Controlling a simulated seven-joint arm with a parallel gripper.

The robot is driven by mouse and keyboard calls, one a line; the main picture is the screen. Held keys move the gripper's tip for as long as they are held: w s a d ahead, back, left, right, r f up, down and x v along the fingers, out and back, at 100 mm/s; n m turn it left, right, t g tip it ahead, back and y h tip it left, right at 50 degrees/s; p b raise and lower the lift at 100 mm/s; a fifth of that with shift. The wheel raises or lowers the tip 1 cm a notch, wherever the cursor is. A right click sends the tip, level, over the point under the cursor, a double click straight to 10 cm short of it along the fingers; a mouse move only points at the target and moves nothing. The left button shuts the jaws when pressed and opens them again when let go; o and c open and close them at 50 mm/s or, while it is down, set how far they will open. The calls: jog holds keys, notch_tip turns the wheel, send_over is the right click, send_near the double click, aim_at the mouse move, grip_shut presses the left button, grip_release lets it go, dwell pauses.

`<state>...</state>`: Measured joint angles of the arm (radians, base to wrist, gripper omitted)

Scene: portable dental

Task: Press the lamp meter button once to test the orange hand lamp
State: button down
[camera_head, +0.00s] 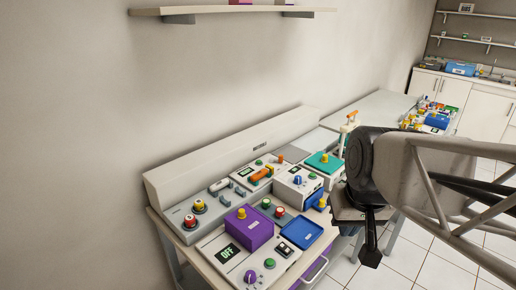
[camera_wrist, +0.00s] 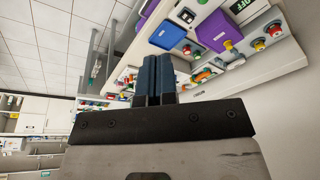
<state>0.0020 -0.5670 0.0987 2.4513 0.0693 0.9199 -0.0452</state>
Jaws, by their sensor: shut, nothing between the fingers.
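The orange hand lamp (camera_head: 261,174) lies on a white panel toward the back of the bench in the head view. This panel, which looks like the lamp meter (camera_head: 244,173), has a small dark display and a green button (camera_head: 258,162) near its back edge. An orange shape in the wrist view (camera_wrist: 200,76) looks like the same lamp. My gripper (camera_head: 370,258) is right of the bench's front edge, well apart from the lamp and the button. Its dark blue fingers (camera_wrist: 153,75) are shut with nothing between them in the wrist view.
A purple box (camera_head: 249,230), a blue tray (camera_head: 301,232) and a white box with a blue knob (camera_head: 298,185) stand in front of the lamp panel. Red and yellow knobs (camera_head: 194,214) are at left. A teal-topped unit (camera_head: 324,162) is at right. A shelf (camera_head: 235,10) hangs above.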

jog(key=w+a+r+y, duration=0.1)
jog(key=w+a, duration=0.1)
jog(key=w, duration=0.7)
jog(key=w+a+r+y, duration=0.1)
jog(key=w+a+r, duration=0.15)
jog(key=w, duration=0.65)
jog(key=n+t+y, duration=0.1)
jog(key=t+y, duration=0.2)
jog(key=y, duration=0.2)
send_over(260, 161)
notch_tip(260, 161, down, 16)
jog(key=shift+w, duration=0.2)
jog(key=shift+f, duration=0.2)
jog(key=shift+f, duration=4.25)
